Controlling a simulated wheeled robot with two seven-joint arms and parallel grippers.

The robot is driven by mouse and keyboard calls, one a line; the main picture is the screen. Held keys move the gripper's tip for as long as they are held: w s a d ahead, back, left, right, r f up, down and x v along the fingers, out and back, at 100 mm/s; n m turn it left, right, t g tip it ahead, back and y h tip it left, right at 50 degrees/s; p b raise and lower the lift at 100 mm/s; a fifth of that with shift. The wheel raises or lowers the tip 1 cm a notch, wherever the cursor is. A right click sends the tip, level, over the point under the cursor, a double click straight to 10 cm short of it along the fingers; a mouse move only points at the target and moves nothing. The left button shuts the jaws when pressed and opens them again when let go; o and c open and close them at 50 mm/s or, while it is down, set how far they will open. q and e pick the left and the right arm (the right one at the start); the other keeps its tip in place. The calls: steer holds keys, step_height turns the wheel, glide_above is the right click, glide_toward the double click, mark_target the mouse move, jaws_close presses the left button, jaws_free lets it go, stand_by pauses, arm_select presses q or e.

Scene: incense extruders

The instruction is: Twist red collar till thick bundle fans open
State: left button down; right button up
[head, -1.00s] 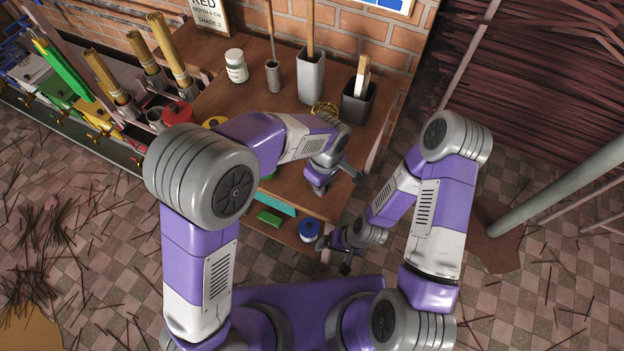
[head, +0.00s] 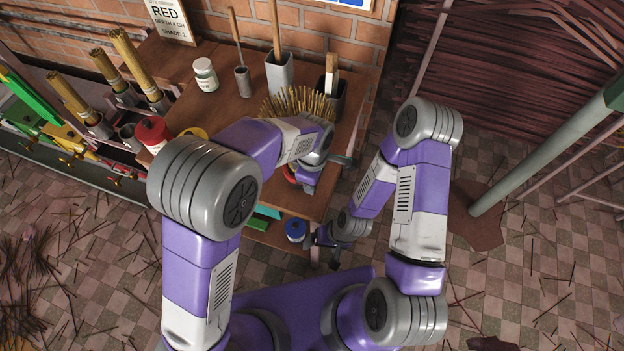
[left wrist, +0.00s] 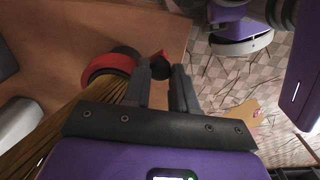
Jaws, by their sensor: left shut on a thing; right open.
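The thick tan bundle (head: 300,103) shows in the head view behind my left forearm, its sticks spread wide at the top. Its sticks also run along the lower left of the left wrist view (left wrist: 50,135). The red collar (left wrist: 106,64) is a ring around the bundle's far end in the left wrist view, with a dark knob (left wrist: 159,60) on its side. My left gripper (left wrist: 168,80) is shut on this knob, beside the ring. My forearm hides most of the collar in the head view. My right gripper (head: 322,258) is open and empty, low by the bench's front corner.
The wooden bench (head: 215,110) carries a white jar (head: 205,75), a grey holder (head: 280,72) and a dark holder (head: 330,95) close behind the bundle. A red-lidded can (head: 152,131) stands at the left. A blue-topped pot (head: 296,229) sits on the lower shelf.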

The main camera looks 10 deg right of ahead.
arm_select(q)
steer(key=c, duration=0.9)
jaws_free()
step_height(320, 180, up, 8)
steer(key=shift+f+p, duration=0.2)
steer(key=shift+p, duration=0.9)
